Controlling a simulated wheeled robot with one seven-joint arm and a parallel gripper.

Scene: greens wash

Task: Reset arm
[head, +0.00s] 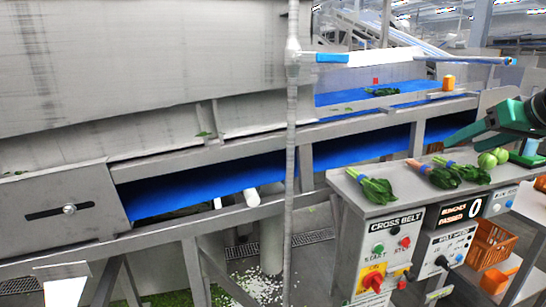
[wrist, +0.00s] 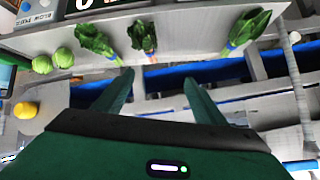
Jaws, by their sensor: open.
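My gripper (head: 452,140) is a green hand at the right of the head view, above the shelf with the greens. In the wrist view my gripper (wrist: 160,84) shows two dark green fingers spread wide apart, with nothing between them. One leafy bunch (head: 378,190) with a blue band lies on the left part of the grey shelf (head: 401,183). Two more bunches (head: 442,177) lie close together to its right, one with an orange end. They also show in the wrist view (wrist: 97,42), apart from the fingers. Two pale green round heads (head: 488,160) sit farther right.
Control boxes (head: 392,250), one marked CROSS BELT, stand below the shelf. A counter display (head: 460,213) reads 0. A blue conveyor belt (head: 205,187) runs behind. A thin upright post (head: 291,150) stands mid-view. An orange crate (head: 492,244) is at lower right.

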